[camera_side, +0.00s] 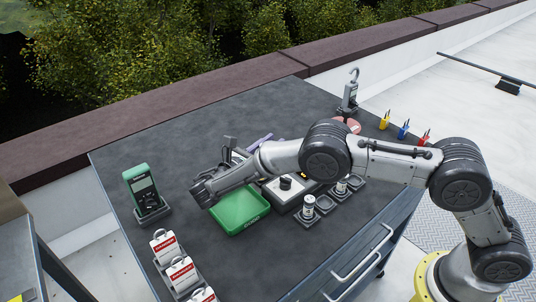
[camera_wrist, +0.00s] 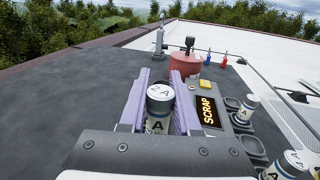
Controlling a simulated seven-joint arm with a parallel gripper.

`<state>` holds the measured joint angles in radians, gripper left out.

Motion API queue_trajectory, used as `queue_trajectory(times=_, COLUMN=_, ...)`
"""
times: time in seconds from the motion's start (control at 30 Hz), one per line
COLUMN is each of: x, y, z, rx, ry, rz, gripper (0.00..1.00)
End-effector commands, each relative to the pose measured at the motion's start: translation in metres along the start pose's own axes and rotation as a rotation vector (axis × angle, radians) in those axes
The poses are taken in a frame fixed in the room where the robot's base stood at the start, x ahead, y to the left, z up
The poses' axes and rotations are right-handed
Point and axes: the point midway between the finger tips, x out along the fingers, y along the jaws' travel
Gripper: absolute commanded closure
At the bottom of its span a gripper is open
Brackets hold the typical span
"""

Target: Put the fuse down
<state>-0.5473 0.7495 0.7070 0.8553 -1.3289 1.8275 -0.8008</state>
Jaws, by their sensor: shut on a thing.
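The fuse (camera_wrist: 159,100) is a pale cylinder with a grey cap marked "A". In the wrist view it stands between the two lilac fingers of my gripper (camera_wrist: 160,98), which is shut on it. In the side view my gripper (camera_side: 262,140) is over the far middle of the dark table, partly behind my forearm; I cannot make out the held fuse there. Two other fuses, one nearer (camera_side: 308,206) and one farther (camera_side: 341,187), stand in dark holders right of the green tray (camera_side: 240,222). Whether the held fuse touches anything below is hidden.
A box lettered "SCRAP" (camera_wrist: 208,112) lies just right of my gripper. A red round thing (camera_wrist: 186,66) and a hooked grey device (camera_side: 350,92) stand beyond. A green meter (camera_side: 145,190) and white red-labelled blocks (camera_side: 182,273) are at left. The table's far left is clear.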

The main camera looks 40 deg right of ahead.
Motion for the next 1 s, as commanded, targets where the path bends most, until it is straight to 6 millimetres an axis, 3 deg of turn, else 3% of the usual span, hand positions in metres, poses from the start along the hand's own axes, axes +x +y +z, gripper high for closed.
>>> queue_trajectory(times=0.27, x=0.001, y=0.010, z=-0.012, rx=0.002, ry=0.000, rz=-0.001, gripper=1.00)
queue_trajectory(times=0.5, x=0.001, y=0.012, z=-0.042, rx=0.000, ry=0.000, rz=0.000, gripper=1.00)
queue_trajectory(times=0.9, x=0.001, y=0.011, z=-0.047, rx=0.001, ry=0.000, rz=0.000, gripper=1.00)
queue_trajectory(times=0.93, x=0.001, y=0.011, z=-0.047, rx=0.002, ry=0.000, rz=0.000, gripper=0.64)
queue_trajectory(times=1.0, x=0.001, y=0.011, z=-0.046, rx=0.002, ry=0.000, rz=0.000, gripper=0.51)
